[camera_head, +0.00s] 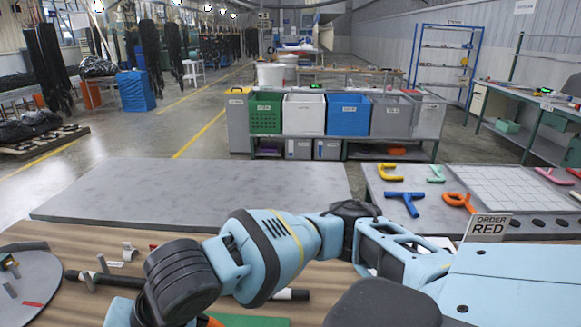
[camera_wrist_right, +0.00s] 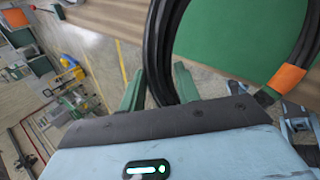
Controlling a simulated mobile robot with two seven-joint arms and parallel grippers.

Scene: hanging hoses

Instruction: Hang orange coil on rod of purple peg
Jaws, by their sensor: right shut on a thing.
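In the right wrist view, my right gripper (camera_wrist_right: 158,88) has its two green fingers shut around a bundle of black hose. The hose is a coil (camera_wrist_right: 158,45) with an orange band (camera_wrist_right: 288,77) on its right side. It loops up past the top edge, so only part shows. In the head view my right arm reaches across from the right to the lower left. Its fingers are hidden or below the frame there. I cannot make out a purple peg in either view. My left gripper is not in view.
A wooden table (camera_head: 60,235) carries a grey round plate (camera_head: 30,290) with short pegs and a dark rod (camera_head: 125,281). A green mat (camera_wrist_right: 235,35) lies beyond the coil. A bare grey slab (camera_head: 200,185) lies behind the table.

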